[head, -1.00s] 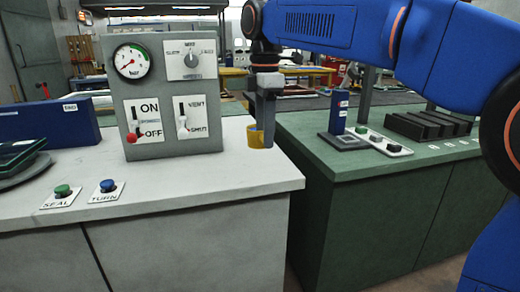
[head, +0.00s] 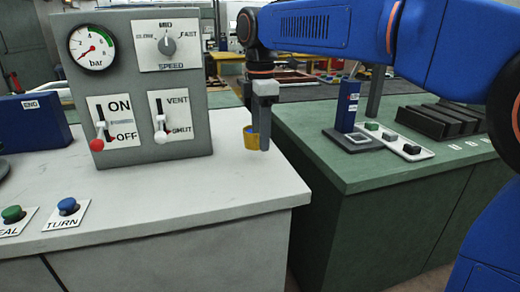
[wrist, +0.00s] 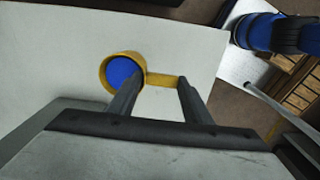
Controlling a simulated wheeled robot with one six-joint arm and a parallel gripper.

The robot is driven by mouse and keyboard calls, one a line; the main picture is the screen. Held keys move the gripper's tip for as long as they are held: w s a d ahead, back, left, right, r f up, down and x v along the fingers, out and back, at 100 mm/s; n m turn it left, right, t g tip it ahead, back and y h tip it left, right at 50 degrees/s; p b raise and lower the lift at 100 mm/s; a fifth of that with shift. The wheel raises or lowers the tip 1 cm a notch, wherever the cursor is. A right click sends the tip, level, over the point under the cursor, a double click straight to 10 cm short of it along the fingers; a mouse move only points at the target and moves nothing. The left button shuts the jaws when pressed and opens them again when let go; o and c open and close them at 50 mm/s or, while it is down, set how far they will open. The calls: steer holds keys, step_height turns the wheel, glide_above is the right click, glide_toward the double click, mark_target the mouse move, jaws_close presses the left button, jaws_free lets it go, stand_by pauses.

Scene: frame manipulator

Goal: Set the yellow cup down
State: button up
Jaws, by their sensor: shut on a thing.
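The yellow cup (head: 250,139) is in my gripper (head: 263,142), near the right end of the white counter (head: 190,205). In the wrist view the cup's rim (wrist: 104,78) shows as a ring with a blue inside (wrist: 122,71). A yellow handle (wrist: 163,81) runs from the cup between the two fingers of my gripper (wrist: 157,88). The gripper is shut on the cup. The cup looks upright. I cannot tell whether its base touches the counter.
A grey panel (head: 145,115) with a gauge and switches stands left of the cup. Blue (head: 67,206) and green (head: 13,213) buttons lie at the counter's front left. A green bench (head: 345,175) with a blue block (head: 347,107) stands to the right, across a gap.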

steer(key=shift+f, duration=2.25)
steer(key=o, duration=1.2)
steer(key=shift+o, duration=0.2)
